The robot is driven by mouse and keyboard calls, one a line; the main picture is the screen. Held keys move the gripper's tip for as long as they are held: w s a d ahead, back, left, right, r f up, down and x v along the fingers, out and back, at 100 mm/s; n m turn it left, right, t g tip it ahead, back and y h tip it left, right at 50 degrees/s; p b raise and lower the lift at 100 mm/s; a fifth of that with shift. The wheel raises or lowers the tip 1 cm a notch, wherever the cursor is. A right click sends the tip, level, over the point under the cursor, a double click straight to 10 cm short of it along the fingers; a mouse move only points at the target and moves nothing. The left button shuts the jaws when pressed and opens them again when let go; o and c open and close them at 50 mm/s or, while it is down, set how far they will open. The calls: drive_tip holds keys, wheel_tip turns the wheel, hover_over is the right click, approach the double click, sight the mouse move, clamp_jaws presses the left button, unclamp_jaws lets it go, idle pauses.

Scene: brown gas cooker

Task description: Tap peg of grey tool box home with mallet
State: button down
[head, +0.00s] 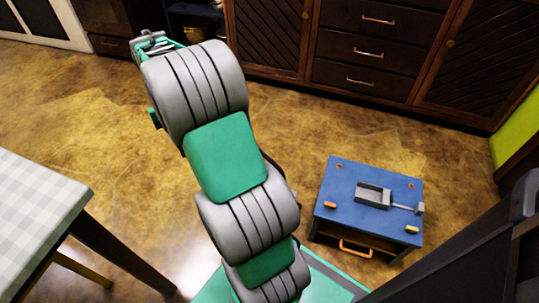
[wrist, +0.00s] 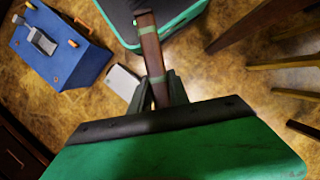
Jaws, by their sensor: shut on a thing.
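The grey tool box (head: 372,194) sits on top of a blue stand, right of centre in the head view; it also shows at the upper left of the wrist view (wrist: 42,42). Its peg (head: 405,208) sticks out from the box's right side, with a wider end piece. My gripper (wrist: 161,88) is shut on a brown handle with green bands, the mallet (wrist: 150,45). I cannot make out the mallet's head. My gripper is far from the tool box, at the end of the arm reaching to the upper left in the head view.
A table with a checked cloth (head: 35,215) stands at left. Dark wooden cabinets (head: 365,50) line the back. A pale grey block (wrist: 122,82) shows beside my fingers. Brown floor between is clear.

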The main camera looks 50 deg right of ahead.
drive_tip(key=s+d+f+b, duration=0.25)
drive_tip(key=d+f, duration=0.65)
drive_tip(key=f, duration=0.5)
drive_tip(key=s+d+f+b, duration=0.25)
drive_tip(key=d+f, duration=0.55)
drive_tip(key=f, duration=0.5)
drive_tip(key=w+d+f+n+t+h, duration=0.1)
drive_tip(key=d+f+n+h, duration=0.2)
drive_tip(key=d+n, duration=0.5)
drive_tip(key=w+d+f+n+t+h, duration=0.1)
drive_tip(key=d+f+n+h, duration=0.25)
drive_tip(key=d+n, duration=0.5)
drive_tip(key=shift+y, duration=0.55)
wheel_tip(320, 180, down, 5)
drive_tip(key=b, duration=0.3)
drive_tip(key=shift+s+d+f+b, duration=0.15)
drive_tip(key=shift+f+b, duration=0.05)
drive_tip(key=shift+b, duration=0.1)
